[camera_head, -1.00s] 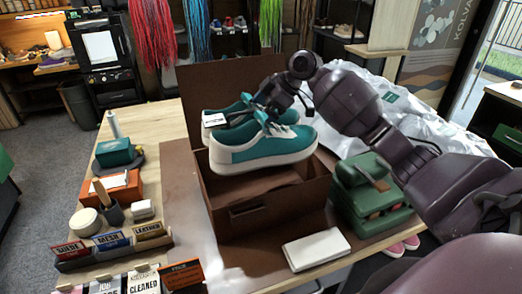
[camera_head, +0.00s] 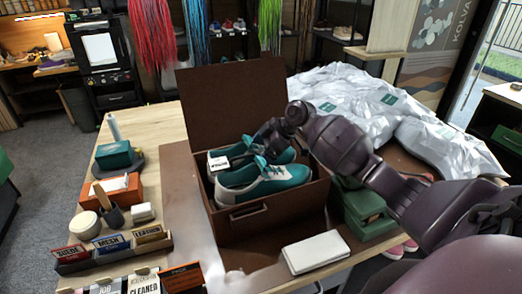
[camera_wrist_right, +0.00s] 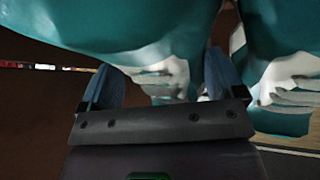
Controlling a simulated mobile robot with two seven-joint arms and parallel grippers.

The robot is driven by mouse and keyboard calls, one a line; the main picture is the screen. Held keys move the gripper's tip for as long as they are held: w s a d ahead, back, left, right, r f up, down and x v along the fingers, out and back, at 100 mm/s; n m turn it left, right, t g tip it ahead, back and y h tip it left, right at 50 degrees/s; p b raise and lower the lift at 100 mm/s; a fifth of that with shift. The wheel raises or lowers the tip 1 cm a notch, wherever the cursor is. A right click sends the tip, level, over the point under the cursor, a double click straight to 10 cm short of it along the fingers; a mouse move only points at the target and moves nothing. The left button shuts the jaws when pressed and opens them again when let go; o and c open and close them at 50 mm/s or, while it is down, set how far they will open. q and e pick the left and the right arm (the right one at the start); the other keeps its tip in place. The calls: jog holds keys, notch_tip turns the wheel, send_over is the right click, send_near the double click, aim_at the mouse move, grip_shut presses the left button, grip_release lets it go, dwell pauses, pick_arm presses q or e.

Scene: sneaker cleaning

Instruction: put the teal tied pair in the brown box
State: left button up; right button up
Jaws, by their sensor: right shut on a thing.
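In the right wrist view the fingers (camera_wrist_right: 155,85) are on either side of white lace and the teal shoes (camera_wrist_right: 130,25) fill the top. Whether the soles touch the box floor is hidden. My left gripper is not in view.
The box lid (camera_head: 235,85) stands raised at the back. A green case (camera_head: 362,208) is right of the box, partly behind my arm. A white pad (camera_head: 315,252) lies in front. White wrapped bags (camera_head: 370,105) fill the back right. Labelled signs (camera_head: 112,243) stand at left.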

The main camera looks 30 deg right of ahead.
jog(key=shift+f, duration=0.2)
jog(key=shift+f, duration=0.45)
jog(key=o, duration=1.1)
jog(key=shift+f, duration=0.1)
jog(key=shift+o, duration=0.2)
